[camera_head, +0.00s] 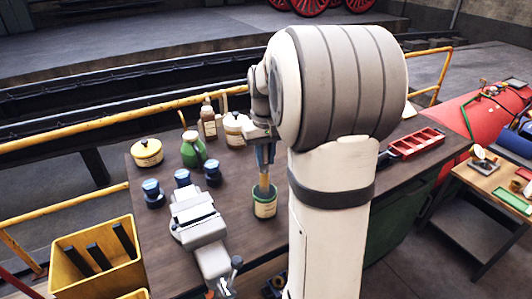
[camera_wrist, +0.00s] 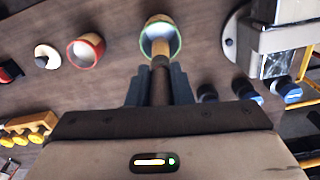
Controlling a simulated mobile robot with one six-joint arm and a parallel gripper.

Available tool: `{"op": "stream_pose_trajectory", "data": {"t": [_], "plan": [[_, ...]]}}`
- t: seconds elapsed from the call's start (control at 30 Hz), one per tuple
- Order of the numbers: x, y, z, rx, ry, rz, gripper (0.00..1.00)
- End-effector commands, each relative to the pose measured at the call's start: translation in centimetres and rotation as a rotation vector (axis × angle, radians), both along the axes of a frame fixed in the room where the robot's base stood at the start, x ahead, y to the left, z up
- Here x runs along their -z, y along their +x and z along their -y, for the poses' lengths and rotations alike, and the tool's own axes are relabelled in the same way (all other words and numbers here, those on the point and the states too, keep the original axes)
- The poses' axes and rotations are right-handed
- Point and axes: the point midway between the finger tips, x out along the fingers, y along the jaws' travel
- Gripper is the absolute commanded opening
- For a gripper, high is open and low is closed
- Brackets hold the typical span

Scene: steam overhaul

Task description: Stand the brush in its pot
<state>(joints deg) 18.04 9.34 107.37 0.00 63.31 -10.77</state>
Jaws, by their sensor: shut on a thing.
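My gripper (camera_wrist: 160,88) is shut on the brush (camera_wrist: 160,82), whose brown handle runs between the two blue-grey fingers in the wrist view. In the head view my gripper (camera_head: 265,156) is directly above the pot, and the brush (camera_head: 264,181) hangs nearly upright from it. The pot (camera_head: 265,208) is small and green with a pale label, standing on the bench. In the wrist view the brush's far end overlaps the open mouth of the pot (camera_wrist: 160,25). How deep it reaches inside is hidden.
A grey vise (camera_head: 200,215) stands left of the pot. Blue-capped jars (camera_head: 182,178), a green bottle (camera_head: 193,150) and a yellow tin (camera_head: 146,153) stand behind it. A red tray (camera_head: 415,143) lies at right. A red-rimmed cup (camera_wrist: 86,50) stands near the pot. The bench (camera_head: 240,240) is bare around the pot's front.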

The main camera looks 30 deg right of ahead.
Motion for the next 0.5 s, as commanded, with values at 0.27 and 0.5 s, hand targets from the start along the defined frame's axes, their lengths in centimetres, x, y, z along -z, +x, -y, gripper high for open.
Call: {"op": "stream_pose_trajectory", "data": {"t": [0.27, 0.5], "plan": [[2.5, 0.0, 0.0, -0.001, 0.000, 0.000, 0.00], [4.4, 0.0, 0.0, -0.001, 0.000, 0.000, 0.00]]}}
